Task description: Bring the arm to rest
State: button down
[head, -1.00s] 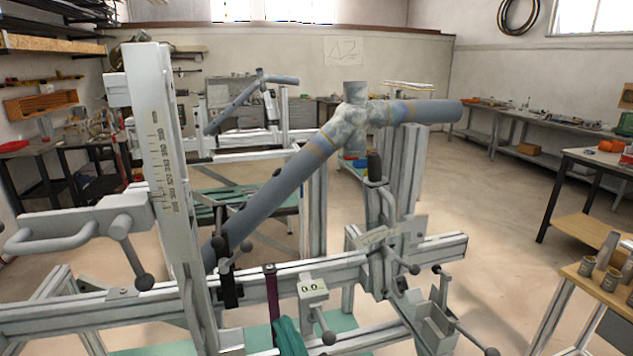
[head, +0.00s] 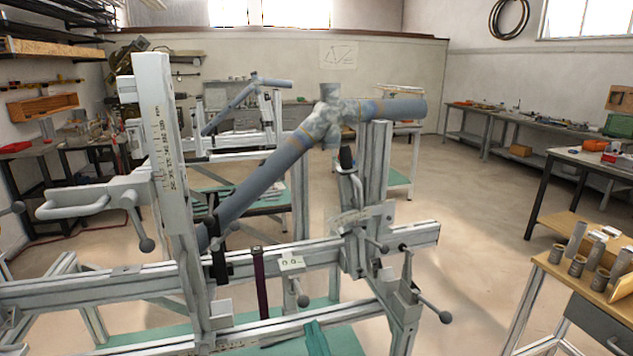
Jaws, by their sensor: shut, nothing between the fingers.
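My arm and my gripper are not in view in the head picture. The frame jig (head: 170,283) of pale metal rails stands in front of me. It holds a blue-grey tube frame (head: 262,178) that slopes up to a mottled grey joint (head: 324,120). A short tube (head: 393,109) runs right from that joint. An upright scale post (head: 160,160) stands at the jig's left.
A wooden-topped bench (head: 557,279) with several short grey cylinders (head: 577,266) is at the lower right. A second jig with a tube frame (head: 243,104) stands behind. A long workbench (head: 515,130) lines the right wall. Open floor (head: 470,215) lies between.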

jog(key=s+d+f+m+g+h, duration=0.3)
jog(key=d+f+m+h, duration=0.3)
jog(key=d+m, duration=0.6)
jog(key=s+d+f+m+g+h, duration=0.4)
jog(key=d+f+m, duration=0.4)
jog(key=d+m, duration=0.4)
jog(key=s+d+f+m+g, duration=0.6)
jog(key=s+f+m, duration=0.2)
jog(key=s+m, duration=0.2)
jog(key=s+a+f+m+g+y, duration=0.1)
jog(key=s+f+m+g+y, duration=0.1)
jog(key=s+m, duration=0.2)
jog(key=s+a+f+m+g+y, duration=0.1)
jog(key=s+f+m+g, duration=0.2)
jog(key=s, duration=0.7)
jog(key=shift+a+m+g+y, duration=0.3)
jog(key=shift+a+m+y, duration=0.1)
jog(key=shift+m, duration=0.8)
jog(key=shift+w, duration=0.1)
